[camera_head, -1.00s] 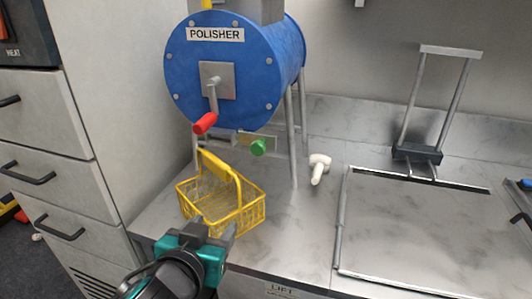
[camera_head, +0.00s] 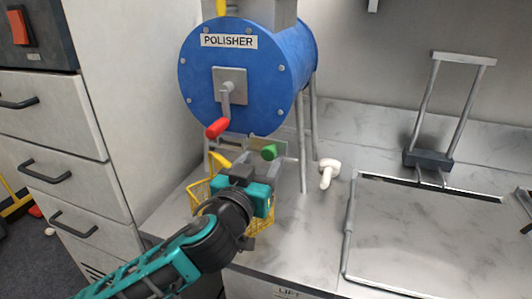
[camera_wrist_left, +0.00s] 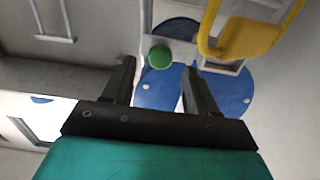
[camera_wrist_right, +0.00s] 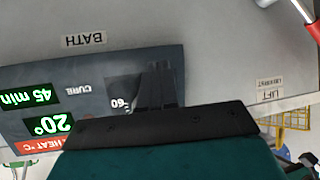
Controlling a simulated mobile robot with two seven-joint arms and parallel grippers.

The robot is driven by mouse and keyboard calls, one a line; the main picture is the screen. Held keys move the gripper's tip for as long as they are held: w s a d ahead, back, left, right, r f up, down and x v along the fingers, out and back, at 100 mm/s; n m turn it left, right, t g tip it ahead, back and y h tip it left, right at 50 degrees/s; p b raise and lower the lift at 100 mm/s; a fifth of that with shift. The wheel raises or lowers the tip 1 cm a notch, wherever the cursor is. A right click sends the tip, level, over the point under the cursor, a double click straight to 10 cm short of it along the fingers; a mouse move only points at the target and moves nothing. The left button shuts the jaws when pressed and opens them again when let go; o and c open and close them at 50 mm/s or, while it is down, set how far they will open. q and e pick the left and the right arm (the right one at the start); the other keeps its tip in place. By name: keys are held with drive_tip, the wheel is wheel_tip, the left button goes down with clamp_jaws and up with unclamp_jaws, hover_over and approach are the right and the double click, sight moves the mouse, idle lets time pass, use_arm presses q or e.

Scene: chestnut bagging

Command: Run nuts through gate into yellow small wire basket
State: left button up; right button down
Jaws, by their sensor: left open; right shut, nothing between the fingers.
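The yellow wire basket (camera_head: 199,190) stands on the counter under the blue polisher (camera_head: 245,75). My left arm and gripper hide much of it in the head view. The basket's yellow handle (camera_wrist_left: 245,38) shows in the left wrist view. The gate's green knob (camera_head: 269,152) sits below the drum. My left gripper (camera_head: 252,160) is open in front of the gate. In the left wrist view the knob (camera_wrist_left: 160,57) appears between the fingertips, and no grip on it shows. No nuts are visible. My right gripper (camera_wrist_right: 160,75) is shut and empty, outside the head view.
The polisher has a red-handled crank (camera_head: 217,127) and metal legs. A white object (camera_head: 328,172) lies to their right. A metal-rimmed bath lid (camera_head: 425,225) and upright frame (camera_head: 448,110) are farther right. The right wrist view shows a control panel (camera_wrist_right: 90,90) close by.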

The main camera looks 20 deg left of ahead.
sight(268, 154)
use_arm(q)
drive_tip(key=shift+w+d, duration=0.1)
drive_tip(key=shift+w, duration=1.7)
drive_tip(key=shift+c, duration=0.2)
clamp_jaws()
